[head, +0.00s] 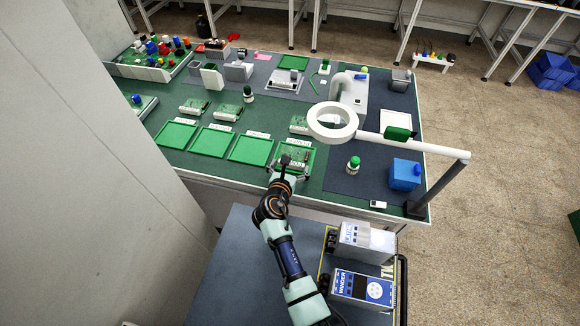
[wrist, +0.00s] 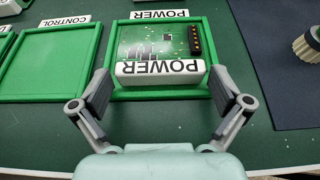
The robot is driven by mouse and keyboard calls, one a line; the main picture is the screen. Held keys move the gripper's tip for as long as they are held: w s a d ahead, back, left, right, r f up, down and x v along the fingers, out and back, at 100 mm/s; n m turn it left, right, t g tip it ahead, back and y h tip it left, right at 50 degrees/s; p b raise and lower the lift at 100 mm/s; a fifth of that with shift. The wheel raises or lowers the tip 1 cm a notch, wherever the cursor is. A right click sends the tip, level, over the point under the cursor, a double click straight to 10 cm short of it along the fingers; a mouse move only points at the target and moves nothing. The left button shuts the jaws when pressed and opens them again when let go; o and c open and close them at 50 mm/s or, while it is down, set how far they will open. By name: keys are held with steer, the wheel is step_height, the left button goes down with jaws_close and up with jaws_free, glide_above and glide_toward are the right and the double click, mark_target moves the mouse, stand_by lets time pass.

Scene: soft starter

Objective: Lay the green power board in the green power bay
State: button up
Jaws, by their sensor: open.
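The green power board (wrist: 165,48), with a white POWER label and a black connector strip, lies within the frame of the green power bay (wrist: 120,42). It sits slightly turned, and its label edge is close to the bay's near rim. I cannot tell whether it is fully flat on the floor. In the head view the board (head: 293,160) also shows inside the bay (head: 312,158) at the table's front. My gripper (wrist: 160,92) is open, with one finger to each side of the board's near end, apart from it. It also shows in the head view (head: 287,170).
An empty green CONTROL bay (wrist: 50,65) lies left of the power bay, with more empty trays (head: 212,141) beyond. A green-capped bottle (head: 353,165) and a blue box (head: 405,174) stand to the right. A ring magnifier lamp (head: 333,122) overhangs the table behind my gripper.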

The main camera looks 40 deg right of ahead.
step_height(320, 180, up, 10)
stand_by(0.4)
steer(key=s+a+r+m+t+y+p, duration=0.25)
steer(key=a+r+m+p, duration=0.6)
steer(key=r, duration=0.45)
steer(key=s+a+r+m+t+y+p, duration=0.1)
steer(key=a+r+m+y+p, duration=0.2)
steer(key=a+r+m+p, duration=0.55)
steer(key=s+a+r+m+t+y+p, duration=0.1)
steer(key=s+a+r+m+y+p, duration=0.2)
steer(key=s+a+r+p, duration=0.2)
steer(key=s+a+r+m+t+y+p, duration=0.1)
steer(key=s+a+r+m+y+p, duration=0.2)
steer(key=a+r+p, duration=0.8)
step_height(320, 180, up, 6)
steer(key=shift+s+a+f+m, duration=0.1)
steer(key=shift+s+a+m, duration=0.7)
steer(key=shift+s+a, duration=0.2)
